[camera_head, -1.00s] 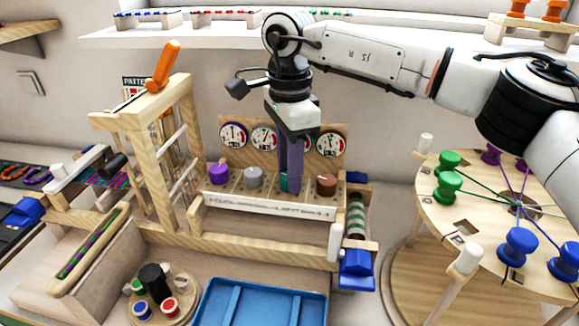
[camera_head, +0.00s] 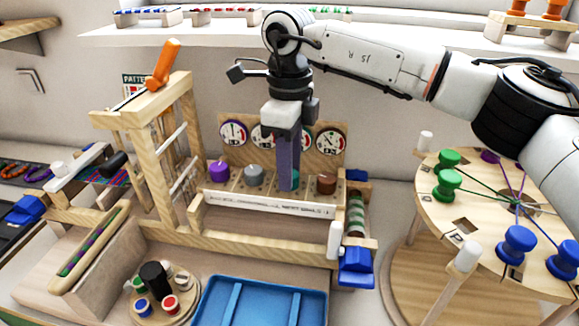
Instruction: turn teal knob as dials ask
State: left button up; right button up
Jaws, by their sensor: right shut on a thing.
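The teal knob (camera_head: 295,180) sits on the wooden knob panel, between the grey knob (camera_head: 253,175) and the brown knob (camera_head: 326,183). The purple knob (camera_head: 219,171) is at the left of the row. My right gripper (camera_head: 288,188) points straight down and is shut on the teal knob, hiding most of it. White dials stand on the board behind the knobs. The left dial (camera_head: 233,133) and the right dial (camera_head: 331,141) show clearly; the two middle ones are partly hidden by my gripper. My left gripper is not in view.
A wooden frame with an orange handle (camera_head: 163,64) stands left of the knobs. A blue tray (camera_head: 262,304) lies in front. A round board with green and blue pegs (camera_head: 516,243) stands at the right. A shelf (camera_head: 200,38) runs behind my right arm.

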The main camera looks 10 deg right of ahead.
dwell(0.5)
jog(key=o, duration=1)
jog(key=shift+o, duration=0.2)
notch_tip(320, 180, up, 10)
jog(key=shift+r, duration=0.2)
jog(key=shift+f, duration=0.1)
